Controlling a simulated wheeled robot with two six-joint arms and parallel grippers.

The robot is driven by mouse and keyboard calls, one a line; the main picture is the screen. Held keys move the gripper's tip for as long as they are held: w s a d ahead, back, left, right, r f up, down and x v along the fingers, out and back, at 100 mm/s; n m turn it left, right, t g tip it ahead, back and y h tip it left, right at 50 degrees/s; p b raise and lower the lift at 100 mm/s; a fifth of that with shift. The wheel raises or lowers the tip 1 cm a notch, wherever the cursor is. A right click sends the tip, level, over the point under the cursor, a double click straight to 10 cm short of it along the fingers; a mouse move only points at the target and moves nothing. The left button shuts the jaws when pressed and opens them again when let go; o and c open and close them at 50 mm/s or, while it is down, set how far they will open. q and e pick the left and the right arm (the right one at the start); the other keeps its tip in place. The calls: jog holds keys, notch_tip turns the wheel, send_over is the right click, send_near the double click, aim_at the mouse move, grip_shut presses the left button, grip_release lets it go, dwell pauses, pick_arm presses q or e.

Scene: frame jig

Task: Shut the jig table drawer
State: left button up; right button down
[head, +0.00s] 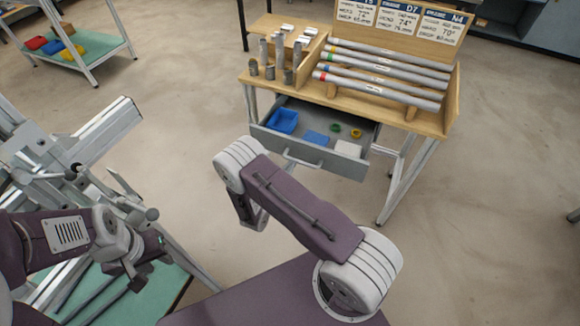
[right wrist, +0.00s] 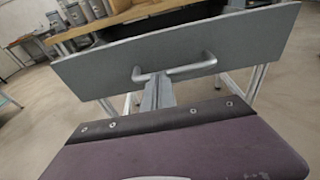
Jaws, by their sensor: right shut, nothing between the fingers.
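The jig table drawer (head: 273,141) is pulled out below the wooden top of the jig table (head: 398,118). Its grey front and bar handle (head: 303,162) face me. The right wrist view shows the drawer front (right wrist: 240,42) close ahead, with the handle (right wrist: 190,69) across it. My right gripper (right wrist: 158,84) is shut and empty, its tips at the left part of the handle; I cannot tell whether they touch. In the head view my right arm hides that gripper. My left gripper (head: 135,268) is at the lower left, far from the drawer, its jaws unclear.
The drawer holds a blue bin (head: 283,121), a blue piece (head: 315,138), a white piece (head: 348,148) and small green and yellow rings. Tubes (head: 385,75) lie on the table. A metal frame (head: 85,150) stands at left.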

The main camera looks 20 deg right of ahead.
aim_at(311, 132)
jog(key=r+b+x, duration=0.1)
jog(key=b+x, duration=0.1)
jog(key=x, duration=0.4)
jog(key=r+b+x, duration=0.1)
jog(key=b+x, duration=0.2)
jog(key=x, duration=0.4)
jog(key=r+b+x, duration=0.1)
jog(key=b+x, duration=0.1)
jog(key=x, duration=0.4)
jog(key=shift+w+d+r, duration=0.3)
jog(key=shift+w+d, duration=0.15)
jog(key=shift+w+d+b, duration=0.45)
jog(key=shift+w+d, duration=0.05)
jog(key=shift+w+d+r, duration=0.1)
jog(key=shift+r, duration=0.4)
